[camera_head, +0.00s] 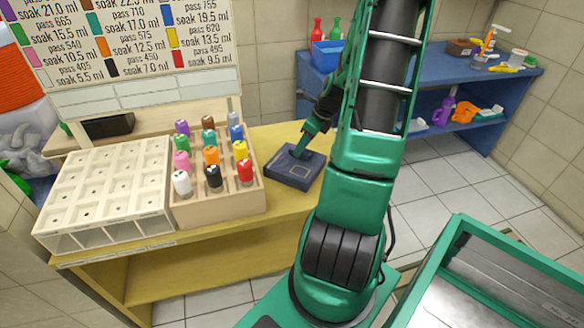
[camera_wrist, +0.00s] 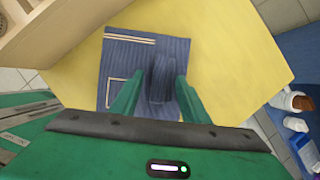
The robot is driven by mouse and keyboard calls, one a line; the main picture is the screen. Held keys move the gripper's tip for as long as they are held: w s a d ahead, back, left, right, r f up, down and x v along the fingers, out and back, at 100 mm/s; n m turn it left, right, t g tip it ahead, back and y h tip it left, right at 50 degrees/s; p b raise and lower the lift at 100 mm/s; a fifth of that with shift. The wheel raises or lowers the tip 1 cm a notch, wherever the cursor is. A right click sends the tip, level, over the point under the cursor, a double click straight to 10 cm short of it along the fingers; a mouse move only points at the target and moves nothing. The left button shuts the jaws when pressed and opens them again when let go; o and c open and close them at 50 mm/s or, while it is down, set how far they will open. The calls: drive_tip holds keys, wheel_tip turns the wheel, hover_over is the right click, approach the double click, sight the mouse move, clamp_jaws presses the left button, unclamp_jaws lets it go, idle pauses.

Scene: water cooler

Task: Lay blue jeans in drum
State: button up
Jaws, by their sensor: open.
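The blue jeans (camera_head: 294,167) lie as a flat, folded dark blue square on the yellow table. In the wrist view the jeans (camera_wrist: 132,55) show light stitching lines and a raised fold in the middle. My gripper (camera_head: 302,150) points down at them from above. In the wrist view my gripper (camera_wrist: 158,88) is open, with one finger on each side of the raised fold; I cannot tell whether they touch it. I cannot make out for certain which thing is the drum.
A wooden rack of colored bottles (camera_head: 216,200) and a pale compartment tray (camera_head: 105,195) stand left of the jeans. A green-framed metal bin (camera_head: 455,240) is at lower right. A blue shelf (camera_head: 440,80) with several items stands behind. The yellow table (camera_wrist: 245,60) is bare right of the jeans.

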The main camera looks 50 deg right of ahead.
drive_tip(key=shift+x, duration=0.95)
clamp_jaws()
idle(0.7)
